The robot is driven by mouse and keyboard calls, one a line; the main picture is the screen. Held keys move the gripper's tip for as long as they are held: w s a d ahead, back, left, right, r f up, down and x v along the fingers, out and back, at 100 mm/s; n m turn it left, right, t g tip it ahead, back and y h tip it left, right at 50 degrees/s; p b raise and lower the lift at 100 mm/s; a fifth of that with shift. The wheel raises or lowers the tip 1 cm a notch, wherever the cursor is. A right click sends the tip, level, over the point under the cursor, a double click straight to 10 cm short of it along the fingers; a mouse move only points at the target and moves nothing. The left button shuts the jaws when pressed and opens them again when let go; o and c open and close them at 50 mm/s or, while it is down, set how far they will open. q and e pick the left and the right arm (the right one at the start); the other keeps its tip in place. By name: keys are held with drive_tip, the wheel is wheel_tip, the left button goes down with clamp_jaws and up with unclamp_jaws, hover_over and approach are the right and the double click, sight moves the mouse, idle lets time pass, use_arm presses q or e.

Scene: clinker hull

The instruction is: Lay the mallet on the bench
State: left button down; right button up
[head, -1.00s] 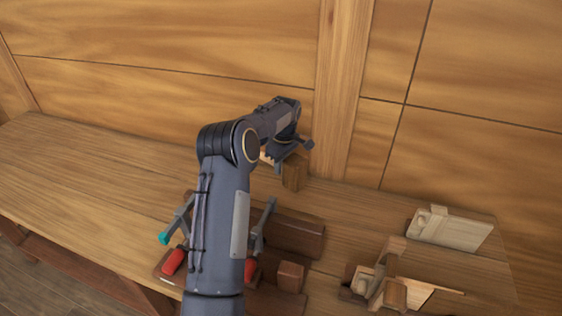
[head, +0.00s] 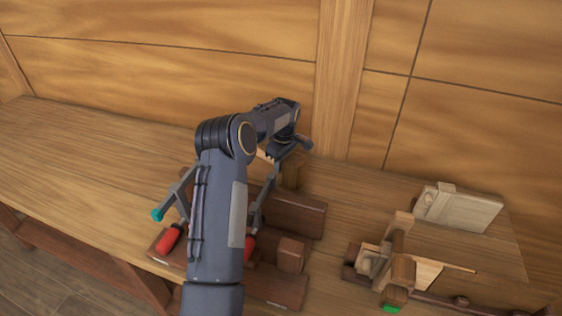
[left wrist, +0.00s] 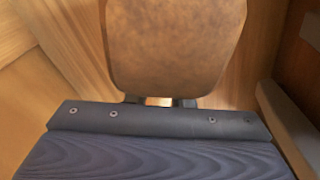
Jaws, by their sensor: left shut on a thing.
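The mallet's brown wooden head (head: 291,174) shows just below my left gripper (head: 284,152), near the back of the bench (head: 90,160). In the left wrist view the mallet (left wrist: 175,45) fills the top middle as a broad brown face with rounded lower corners. My left gripper is shut on it. The fingertips are mostly hidden by my wrist and the mallet. I cannot tell whether the mallet touches the bench. My right gripper is not in view.
Dark brown blocks (head: 298,213) and red-handled clamps (head: 168,240) lie partly behind my left arm. A pale wooden block (head: 458,208) and a wooden tool with a green end (head: 392,308) are at the right. The bench's left part is clear. A plank wall (head: 160,80) stands behind.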

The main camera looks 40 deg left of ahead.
use_arm(q)
drive_tip(key=shift+f, duration=0.45)
drive_tip(key=c, duration=1.2)
unclamp_jaws()
drive_tip(key=r, duration=0.2)
drive_tip(key=r+b, duration=0.1)
drive_tip(key=r, duration=0.4)
drive_tip(key=shift+d+r, duration=0.35)
drive_tip(key=shift+r, duration=0.05)
drive_tip(key=shift+s+r, duration=0.1)
